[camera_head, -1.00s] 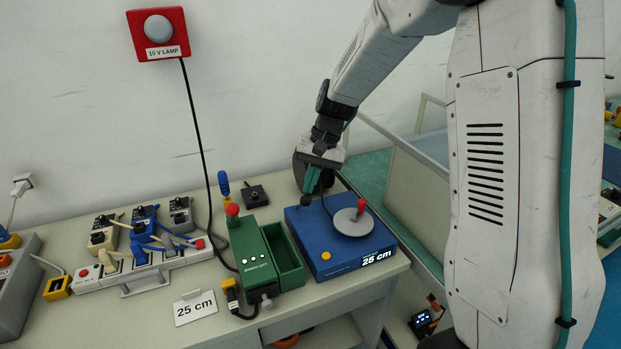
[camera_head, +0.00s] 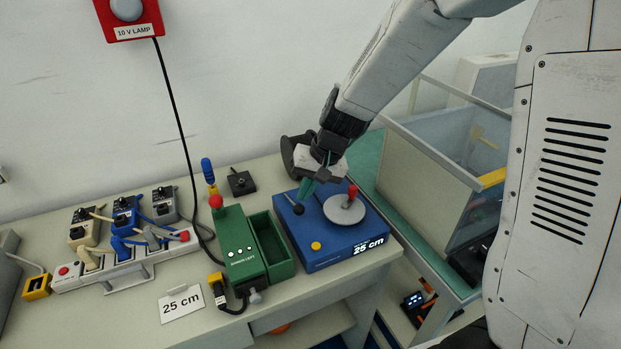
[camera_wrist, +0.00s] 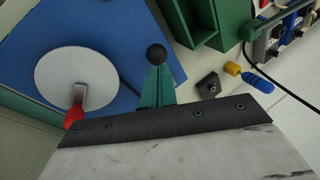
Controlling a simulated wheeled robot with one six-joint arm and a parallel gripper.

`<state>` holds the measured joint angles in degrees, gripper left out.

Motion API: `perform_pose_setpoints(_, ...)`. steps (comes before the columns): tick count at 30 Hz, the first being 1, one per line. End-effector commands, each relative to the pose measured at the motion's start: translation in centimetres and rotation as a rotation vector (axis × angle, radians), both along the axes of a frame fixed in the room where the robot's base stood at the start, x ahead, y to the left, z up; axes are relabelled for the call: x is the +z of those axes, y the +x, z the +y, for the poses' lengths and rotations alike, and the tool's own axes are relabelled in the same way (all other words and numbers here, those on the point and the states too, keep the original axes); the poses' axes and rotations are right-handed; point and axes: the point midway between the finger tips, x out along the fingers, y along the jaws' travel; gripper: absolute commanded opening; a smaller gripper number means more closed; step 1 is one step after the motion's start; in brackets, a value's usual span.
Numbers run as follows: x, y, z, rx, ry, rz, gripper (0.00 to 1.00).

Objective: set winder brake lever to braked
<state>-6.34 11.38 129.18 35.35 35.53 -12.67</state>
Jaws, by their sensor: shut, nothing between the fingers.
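The winder is a blue box (camera_head: 320,248) at the right of the bench, with a grey disc (camera_head: 338,213), a red crank handle, a yellow button and a display reading 25 cm. A lever with a black ball knob (camera_head: 298,209) stands at the box's left side; I cannot read a braked mark. My gripper (camera_head: 305,192) has teal fingers pointing down, shut and empty, right by the knob. In the wrist view the knob (camera_wrist: 157,54) shows at the fingertips (camera_wrist: 158,72); whether they touch is unclear. The grey disc (camera_wrist: 75,78) also shows there.
A green box (camera_head: 242,252) with an open tray (camera_head: 270,250) stands close left of the winder. A 25 cm sign (camera_head: 181,303), a black block (camera_head: 242,183), a blue-handled tool (camera_head: 208,172) and a power strip (camera_head: 140,262) are further left. A glass-sided enclosure (camera_head: 430,170) stands right.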

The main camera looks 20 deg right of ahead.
Motion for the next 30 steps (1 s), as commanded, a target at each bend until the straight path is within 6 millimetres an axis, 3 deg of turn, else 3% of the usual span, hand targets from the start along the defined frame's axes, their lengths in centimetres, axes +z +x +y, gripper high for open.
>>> perform_pose_setpoints(15, -1.2, -0.9, -0.2, 0.000, -0.001, 0.002, 0.00)
perform_pose_setpoints(26, -1.2, -1.0, -0.2, 0.000, 0.000, 0.004, 0.00)
perform_pose_setpoints(30, -0.3, -0.7, -0.6, 0.001, 0.000, 0.002, 0.00)
